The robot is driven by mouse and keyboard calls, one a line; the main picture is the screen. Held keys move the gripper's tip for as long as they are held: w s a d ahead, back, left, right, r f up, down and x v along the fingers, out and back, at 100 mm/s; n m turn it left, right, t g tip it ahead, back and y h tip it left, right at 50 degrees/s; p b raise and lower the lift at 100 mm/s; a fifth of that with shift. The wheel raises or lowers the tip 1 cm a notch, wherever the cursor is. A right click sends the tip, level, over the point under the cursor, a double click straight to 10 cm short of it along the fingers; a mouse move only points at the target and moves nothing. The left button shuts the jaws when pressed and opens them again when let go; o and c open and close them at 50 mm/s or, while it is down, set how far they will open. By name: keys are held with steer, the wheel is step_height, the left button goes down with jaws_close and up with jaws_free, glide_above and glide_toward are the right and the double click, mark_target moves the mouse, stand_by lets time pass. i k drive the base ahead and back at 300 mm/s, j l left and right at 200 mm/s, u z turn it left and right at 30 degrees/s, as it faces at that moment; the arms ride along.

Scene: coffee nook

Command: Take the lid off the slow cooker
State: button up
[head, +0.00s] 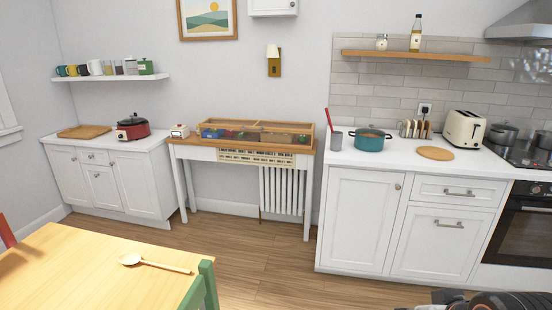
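The red slow cooker (137,131) stands on the left white counter, near its right end. It has a pale front panel with a control. A lid with a dark knob (133,115) appears to sit on top of it; the detail is small at this distance. My gripper's fingers do not show. Only dark rounded parts, which look like my own arm, show at the bottom right edge, far from the slow cooker.
A wooden board (84,131) lies left of the cooker, and a shelf (112,78) with mugs and jars hangs above. A wooden table (90,270) with a spoon (150,263) and a green chair (207,285) stands in front. Open floor (262,260) lies in the middle.

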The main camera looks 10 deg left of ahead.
mark_target(132, 120)
steer(key=i+l+u, duration=0.1)
steer(key=i, duration=0.4)
steer(key=i+l+u, duration=0.15)
steer(key=i, duration=0.4)
steer(key=i+l+u, duration=0.1)
steer(key=i, duration=0.4)
steer(key=i+l+u, duration=0.1)
steer(key=i+l, duration=0.15)
steer(key=i, duration=0.25)
steer(key=i+j+u, duration=0.45)
steer(key=i, duration=0.2)
steer(key=i+u, duration=0.5)
steer(key=i, duration=0.15)
steer(key=i+l+u, duration=0.2)
steer(key=i+u, duration=0.25)
steer(key=i, duration=0.2)
steer(key=i+j, duration=0.15)
steer(key=i, duration=0.45)
steer(key=i+j+u, duration=0.1)
steer(key=i+u, duration=0.2)
steer(key=i, duration=0.65)
